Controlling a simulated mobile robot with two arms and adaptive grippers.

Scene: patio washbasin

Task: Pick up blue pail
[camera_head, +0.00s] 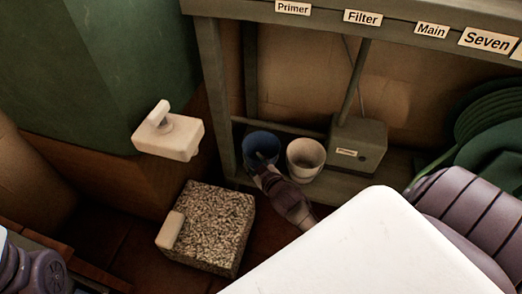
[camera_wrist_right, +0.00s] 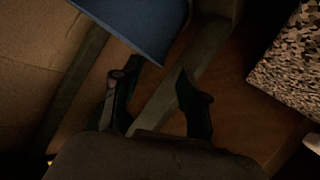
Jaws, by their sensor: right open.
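The blue pail (camera_head: 261,146) stands on the low shelf under the bench, left of a white pail (camera_head: 306,157). My right gripper (camera_head: 262,172) reaches in from the lower right, its tips close to the front of the blue pail. In the right wrist view the blue pail (camera_wrist_right: 140,22) shows at the top, beyond the fingertips. The right gripper (camera_wrist_right: 152,82) is open there, with nothing between its two dark fingers. Whether a finger touches the pail is hard to tell. My left gripper is not seen.
A grey-green box (camera_head: 359,146) with a rod stands right of the white pail. The bench leg (camera_head: 213,95) rises left of the blue pail. A gravel-textured block (camera_head: 215,222) sits on the floor at front left. A coiled green hose (camera_head: 490,120) is at right.

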